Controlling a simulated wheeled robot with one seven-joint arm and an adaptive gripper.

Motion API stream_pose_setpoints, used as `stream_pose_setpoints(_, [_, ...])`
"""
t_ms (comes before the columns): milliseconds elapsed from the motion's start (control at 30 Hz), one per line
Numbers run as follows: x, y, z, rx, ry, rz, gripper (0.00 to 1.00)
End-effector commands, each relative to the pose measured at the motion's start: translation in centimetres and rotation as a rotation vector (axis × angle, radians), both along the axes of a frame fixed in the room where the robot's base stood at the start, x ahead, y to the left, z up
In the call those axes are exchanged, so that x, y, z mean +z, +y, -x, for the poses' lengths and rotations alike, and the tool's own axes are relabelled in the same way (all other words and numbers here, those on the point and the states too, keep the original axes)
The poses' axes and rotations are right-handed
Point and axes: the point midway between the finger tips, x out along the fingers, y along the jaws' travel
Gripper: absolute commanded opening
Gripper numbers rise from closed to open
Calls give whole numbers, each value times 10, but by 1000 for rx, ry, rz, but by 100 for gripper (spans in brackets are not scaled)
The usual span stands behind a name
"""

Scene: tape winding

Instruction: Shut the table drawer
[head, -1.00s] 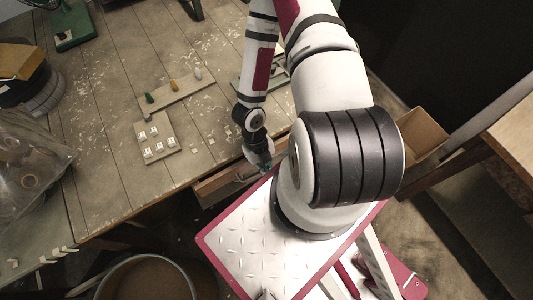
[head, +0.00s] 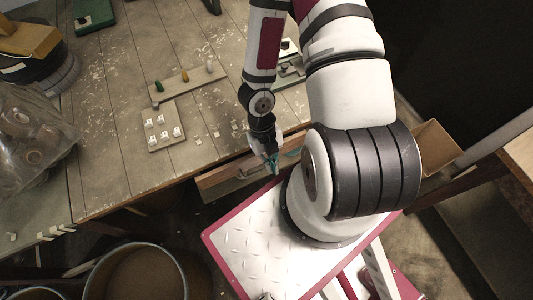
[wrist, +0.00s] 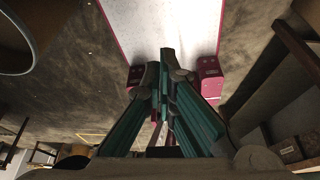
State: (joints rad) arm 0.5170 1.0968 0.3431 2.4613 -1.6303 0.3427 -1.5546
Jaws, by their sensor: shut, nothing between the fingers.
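The table drawer (head: 222,182) is a wooden box under the front edge of the work table, and it sticks out past the tabletop edge. My gripper (head: 272,166) is at the right part of the drawer, by its outer side, pointing down. The picture does not settle whether it touches the drawer. In the wrist view, the teal fingers of my gripper (wrist: 163,100) are together and hold nothing. My arm hides the drawer's right end in the head view.
The work table (head: 110,150) carries a board with small white pieces (head: 163,133), a strip with coloured pegs (head: 185,84) and a plastic bag (head: 30,130). A round bin (head: 135,272) stands below at left. An open cardboard box (head: 436,148) is at right.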

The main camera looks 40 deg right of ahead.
Motion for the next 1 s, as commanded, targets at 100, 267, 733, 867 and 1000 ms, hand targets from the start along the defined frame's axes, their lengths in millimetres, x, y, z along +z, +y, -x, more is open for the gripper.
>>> stream_pose_setpoints(100, [10, -1, -7, 0, -4, 3, 0])
stream_pose_setpoints(267, [23, -2, -11, -2, -3, 3, 0])
stream_pose_setpoints(733, [38, -5, -14, -13, -4, 13, 0])
stream_pose_setpoints(867, [51, -20, -28, -102, -31, 106, 0])
stream_pose_setpoints(1000, [84, -47, -53, -319, -102, 284, 0])
